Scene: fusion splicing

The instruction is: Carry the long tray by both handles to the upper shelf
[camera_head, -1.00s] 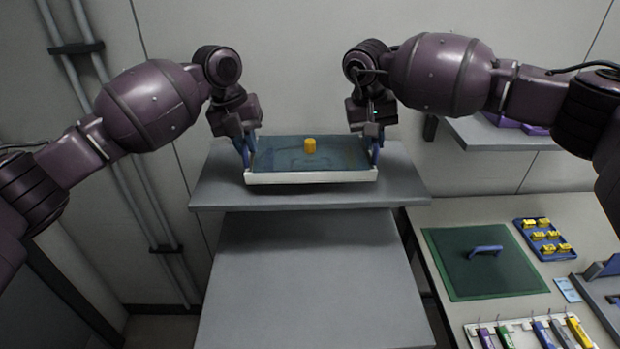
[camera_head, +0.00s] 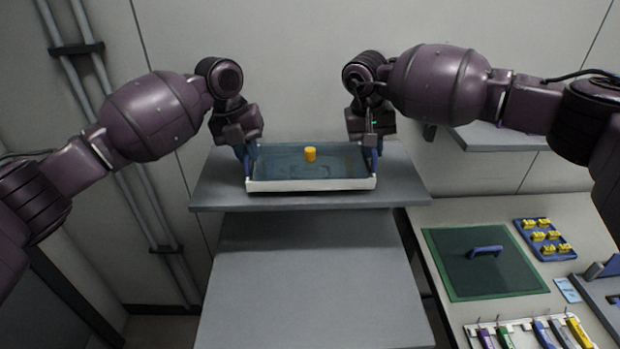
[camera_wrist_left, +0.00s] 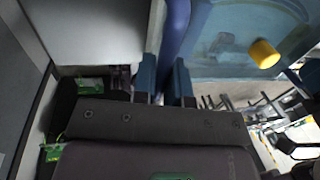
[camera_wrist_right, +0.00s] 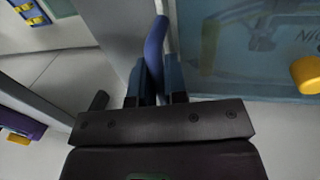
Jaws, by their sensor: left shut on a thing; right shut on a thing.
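The long tray (camera_head: 312,185) has a white rim and a blue-grey floor, with a blue handle at each end. It is level at the upper shelf (camera_head: 405,185); I cannot tell whether it touches the surface. A yellow cylinder (camera_head: 310,154) stands on the tray floor. My left gripper (camera_head: 247,155) is shut on the left blue handle (camera_wrist_left: 174,35). My right gripper (camera_head: 372,150) is shut on the right blue handle (camera_wrist_right: 155,45). In the wrist views the fingers close on either side of each handle.
A lower grey shelf (camera_head: 310,285) lies in front and below. At right, a table carries a green mat (camera_head: 480,275), a blue holder (camera_head: 545,240) with yellow pieces and a white rack (camera_head: 530,335). A grey wall shelf (camera_head: 500,135) is at the back right.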

